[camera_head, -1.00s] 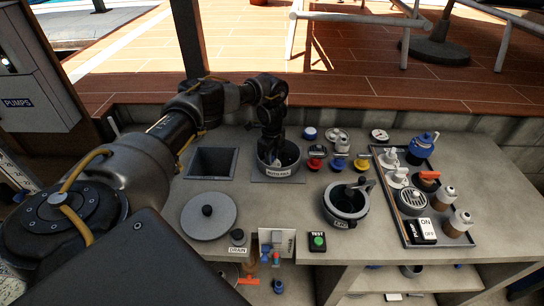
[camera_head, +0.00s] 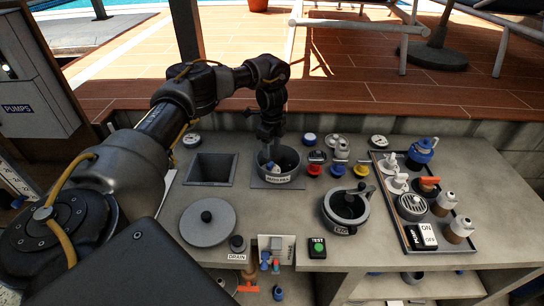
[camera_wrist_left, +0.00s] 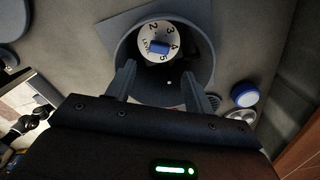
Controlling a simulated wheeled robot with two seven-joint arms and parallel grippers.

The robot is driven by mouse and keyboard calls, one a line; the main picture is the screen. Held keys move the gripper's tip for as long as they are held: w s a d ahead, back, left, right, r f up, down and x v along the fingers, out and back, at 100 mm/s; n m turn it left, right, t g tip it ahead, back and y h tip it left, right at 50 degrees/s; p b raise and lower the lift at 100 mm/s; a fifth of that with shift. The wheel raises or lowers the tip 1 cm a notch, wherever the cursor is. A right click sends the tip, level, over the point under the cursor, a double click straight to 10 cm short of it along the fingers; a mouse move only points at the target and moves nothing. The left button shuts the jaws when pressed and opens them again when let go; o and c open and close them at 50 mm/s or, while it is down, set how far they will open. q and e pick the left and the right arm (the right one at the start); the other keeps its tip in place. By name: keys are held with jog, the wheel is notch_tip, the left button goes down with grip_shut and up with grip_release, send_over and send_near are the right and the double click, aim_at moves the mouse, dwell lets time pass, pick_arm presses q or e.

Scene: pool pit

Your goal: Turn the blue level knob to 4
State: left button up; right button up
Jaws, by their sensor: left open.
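The blue level knob (camera_wrist_left: 159,47) sits on a white dial (camera_wrist_left: 172,33) marked LEVEL, with the numbers 2, 3, 4 and 5 showing in the left wrist view. The dial is inside the round grey AUTO-FILL pot (camera_head: 289,158). I cannot tell which number the knob points to. My left gripper (camera_head: 269,148) is above the pot in the head view. In the left wrist view its two fingers are spread apart and empty, with the knob beyond their tips and apart from them. My right gripper is not in view.
A square opening (camera_head: 211,169) lies left of the pot, and a round grey lid (camera_head: 207,222) is nearer. Red, blue and yellow knobs and a second pot (camera_head: 340,222) stand to the right. A tray (camera_head: 409,247) holds several valves and the PUMP switch.

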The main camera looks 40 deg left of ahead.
pick_arm(q)
jog(key=shift+r, duration=1.65)
